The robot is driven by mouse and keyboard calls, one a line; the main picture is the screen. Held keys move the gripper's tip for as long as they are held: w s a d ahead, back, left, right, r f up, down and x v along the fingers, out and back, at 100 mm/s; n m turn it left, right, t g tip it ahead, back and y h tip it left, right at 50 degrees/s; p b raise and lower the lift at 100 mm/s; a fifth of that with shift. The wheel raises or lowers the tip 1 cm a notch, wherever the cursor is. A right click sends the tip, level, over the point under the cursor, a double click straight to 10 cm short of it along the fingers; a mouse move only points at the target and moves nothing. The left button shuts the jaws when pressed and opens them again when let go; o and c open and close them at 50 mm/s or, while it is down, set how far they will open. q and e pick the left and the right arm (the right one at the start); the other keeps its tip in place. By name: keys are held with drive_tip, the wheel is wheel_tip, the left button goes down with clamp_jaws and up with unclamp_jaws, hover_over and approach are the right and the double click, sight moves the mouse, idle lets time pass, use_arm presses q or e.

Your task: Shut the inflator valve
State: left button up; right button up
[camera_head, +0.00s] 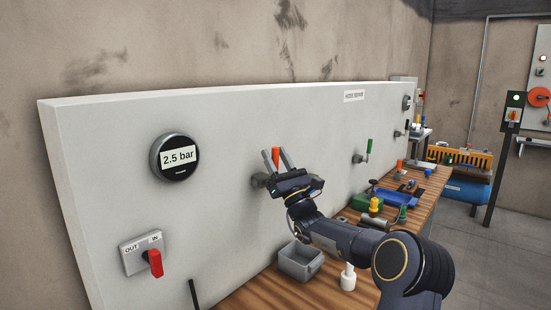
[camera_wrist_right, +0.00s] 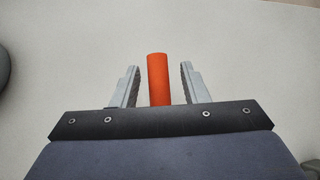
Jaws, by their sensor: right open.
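An orange valve handle (camera_head: 276,156) stands upright on the grey panel, between the two fingers of my right gripper (camera_head: 275,160). In the right wrist view the orange handle (camera_wrist_right: 158,80) sits between the open fingers (camera_wrist_right: 158,85), with a gap on each side. The valve body (camera_head: 259,181) behind the gripper is partly hidden. A round gauge (camera_head: 175,157) on the panel reads 2.5 bar. A red-levered switch (camera_head: 154,263) marked OUT and IN is at the lower left. A green-handled valve (camera_head: 367,150) is further right. My left gripper is not in view.
A wooden bench (camera_head: 255,295) runs below the panel. A grey bin (camera_head: 300,262) and a white bottle (camera_head: 347,277) stand on it under my right arm. Tools and a blue tray (camera_head: 398,197) lie further along. The panel around the handle is clear.

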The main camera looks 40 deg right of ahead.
drive_tip(key=b+v, duration=0.2)
drive_tip(key=v, duration=0.5)
drive_tip(key=shift+s, duration=0.2)
drive_tip(key=shift+f, duration=0.1)
